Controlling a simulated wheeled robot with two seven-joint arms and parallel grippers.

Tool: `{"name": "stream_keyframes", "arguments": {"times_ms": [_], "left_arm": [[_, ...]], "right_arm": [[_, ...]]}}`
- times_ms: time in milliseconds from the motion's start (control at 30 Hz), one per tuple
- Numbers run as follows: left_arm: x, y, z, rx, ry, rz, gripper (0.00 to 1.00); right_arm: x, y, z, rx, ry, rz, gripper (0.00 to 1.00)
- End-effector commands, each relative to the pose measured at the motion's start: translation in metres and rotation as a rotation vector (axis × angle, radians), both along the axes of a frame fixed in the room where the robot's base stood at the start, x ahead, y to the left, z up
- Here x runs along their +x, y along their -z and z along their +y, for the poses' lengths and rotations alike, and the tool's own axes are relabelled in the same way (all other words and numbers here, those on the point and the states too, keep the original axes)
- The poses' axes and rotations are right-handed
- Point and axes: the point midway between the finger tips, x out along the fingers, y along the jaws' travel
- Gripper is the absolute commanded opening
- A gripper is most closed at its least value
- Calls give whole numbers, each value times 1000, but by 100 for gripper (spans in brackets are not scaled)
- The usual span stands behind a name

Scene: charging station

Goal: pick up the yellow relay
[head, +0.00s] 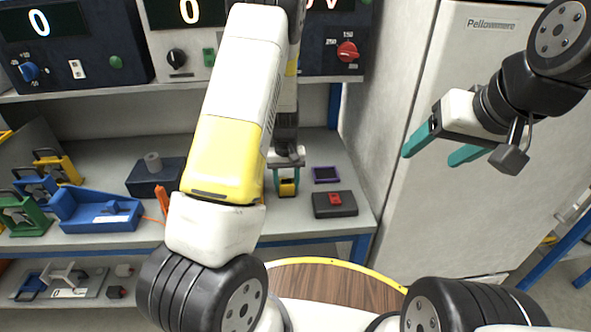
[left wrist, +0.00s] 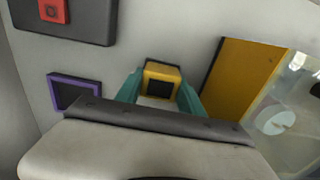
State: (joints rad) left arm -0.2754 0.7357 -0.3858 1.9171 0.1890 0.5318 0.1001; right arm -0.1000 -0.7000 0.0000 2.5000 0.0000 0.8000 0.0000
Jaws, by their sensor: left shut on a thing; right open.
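The yellow relay (head: 288,188) is a small yellow block with a dark face, at the shelf counter in the middle of the head view. My left gripper (head: 286,177) reaches down over it, with its teal fingers shut on its two sides. In the left wrist view the relay (left wrist: 162,73) sits between the teal fingers (left wrist: 161,97). Its lower part is hidden, and I cannot tell whether it touches the counter. My right gripper (head: 430,154) is open and empty, held up at the right in front of the grey cabinet.
A purple-rimmed square (head: 325,174) and a dark box with a red block (head: 335,204) lie just right of the relay. A blue tray (head: 103,214) and a dark block with a grey cylinder (head: 155,177) stand left. A grey cabinet (head: 465,215) bounds the right side.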

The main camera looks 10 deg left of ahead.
Motion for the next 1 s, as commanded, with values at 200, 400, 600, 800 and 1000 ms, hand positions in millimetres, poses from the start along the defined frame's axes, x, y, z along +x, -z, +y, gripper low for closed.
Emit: {"name": "stream_keyframes", "arguments": {"times_ms": [200, 400, 600, 800, 1000], "left_arm": [[1, -17, 0, -1, 1, -3, 3], [-13, -36, -4, -2, 1, 2, 3], [-60, -41, -16, -2, 4, 2, 3], [-111, -45, -28, -1, 3, 0, 3], [-143, -48, -37, 0, 3, 0, 3]], "right_arm": [[0, 0, 0, 0, 0, 0, 66], [0, 0, 0, 0, 0, 0, 66], [0, 0, 0, 0, 0, 0, 66], [0, 0, 0, 0, 0, 0, 66], [0, 0, 0, 0, 0, 0, 66]]}}
